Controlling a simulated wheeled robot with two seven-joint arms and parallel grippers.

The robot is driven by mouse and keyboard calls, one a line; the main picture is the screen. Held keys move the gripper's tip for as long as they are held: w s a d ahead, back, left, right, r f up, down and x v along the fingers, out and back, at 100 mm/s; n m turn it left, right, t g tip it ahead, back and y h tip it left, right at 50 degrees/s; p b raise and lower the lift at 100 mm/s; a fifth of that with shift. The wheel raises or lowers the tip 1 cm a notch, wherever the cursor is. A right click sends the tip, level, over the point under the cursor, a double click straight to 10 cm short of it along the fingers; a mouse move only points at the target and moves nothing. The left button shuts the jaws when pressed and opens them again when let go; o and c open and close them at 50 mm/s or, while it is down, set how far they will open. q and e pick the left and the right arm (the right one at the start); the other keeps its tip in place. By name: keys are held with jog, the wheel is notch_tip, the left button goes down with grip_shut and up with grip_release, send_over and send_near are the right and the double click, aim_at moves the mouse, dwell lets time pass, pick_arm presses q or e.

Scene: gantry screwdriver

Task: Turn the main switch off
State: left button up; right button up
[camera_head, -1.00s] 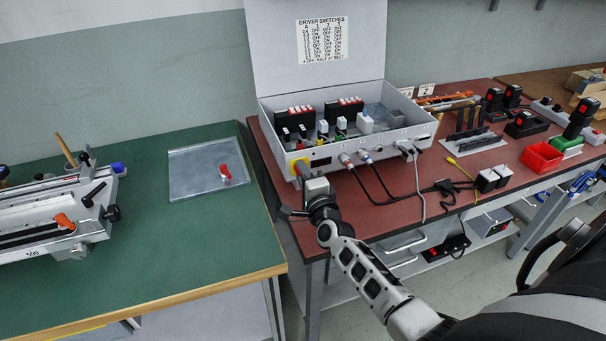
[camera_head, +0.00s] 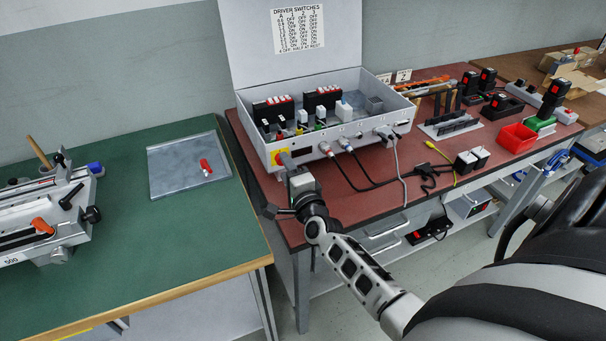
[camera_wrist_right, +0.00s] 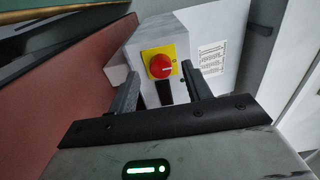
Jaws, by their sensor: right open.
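The main switch is a round red knob (camera_wrist_right: 159,67) on a yellow plate, which also shows at the left end of the control box front (camera_head: 280,158). In the right wrist view the knob faces me between the two fingers of my right gripper (camera_wrist_right: 160,76). The fingers are spread, one on each side of the knob, with a gap to it; whether they reach its depth I cannot tell. My left gripper is not in view.
The open grey control box (camera_head: 345,144) stands on the red-topped bench (camera_head: 375,205), with cables plugged into its front right of the switch. A red bin (camera_head: 517,138) stands farther right.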

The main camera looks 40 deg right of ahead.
jog(key=v, duration=1.4)
jog(key=shift+b, duration=0.3)
jog(key=shift+w+a, duration=0.1)
jog(key=shift+a, duration=0.05)
